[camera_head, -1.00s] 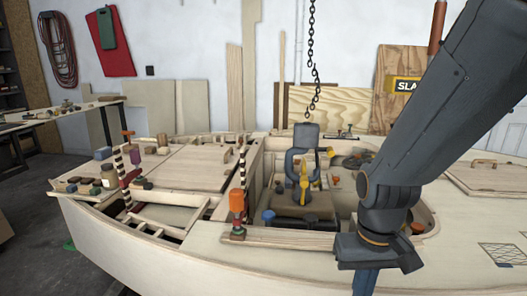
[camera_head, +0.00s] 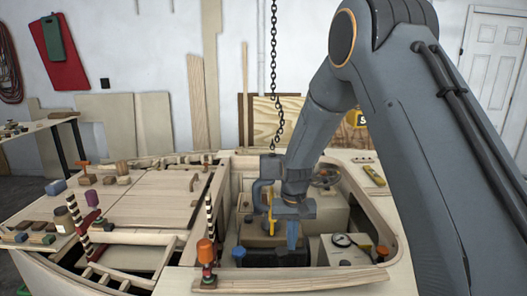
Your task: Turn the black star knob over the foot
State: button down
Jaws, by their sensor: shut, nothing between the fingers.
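My gripper (camera_head: 292,246) is inside the cockpit opening of the plywood hull, fingers pointing down and shut with nothing between them. It hangs just right of a grey upright unit (camera_head: 270,166) with a yellow lever (camera_head: 270,222), overlapping it in the view. I cannot make out a black star knob with certainty. A dark low block (camera_head: 280,258) lies below the fingertips, and whether they touch it I cannot tell. My arm and gripper hide part of the grey unit and the cockpit behind it.
A blue knob (camera_head: 238,253) and an orange-topped post (camera_head: 205,252) stand to the left. A round gauge (camera_head: 341,240) and an orange knob (camera_head: 382,252) are at the right. A chain (camera_head: 273,80) hangs above the grey unit. The cockpit rim (camera_head: 280,282) runs along the near side.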

aim_at(283, 255)
jog(key=shift+w+a+f+b, duration=0.25)
jog(key=shift+w+a+f, duration=0.4)
jog(key=shift+f, duration=0.85)
jog(key=shift+w+a+f+b, duration=0.25)
jog(key=shift+w+a+f, duration=0.35)
jog(key=shift+f, duration=0.9)
jog(key=shift+w+a+f+b, duration=0.25)
jog(key=shift+w+a+f, duration=0.4)
jog(key=shift+f, duration=0.85)
jog(key=shift+d, duration=0.1)
jog(key=shift+w, duration=0.15)
jog(key=shift+d, duration=0.75)
jog(key=shift+s+r+p, duration=0.1)
jog(key=shift+s+p, duration=0.25)
jog(key=shift+s, duration=0.1)
jog(key=shift+r+p, duration=1.4)
jog(key=shift+r, duration=1.5)
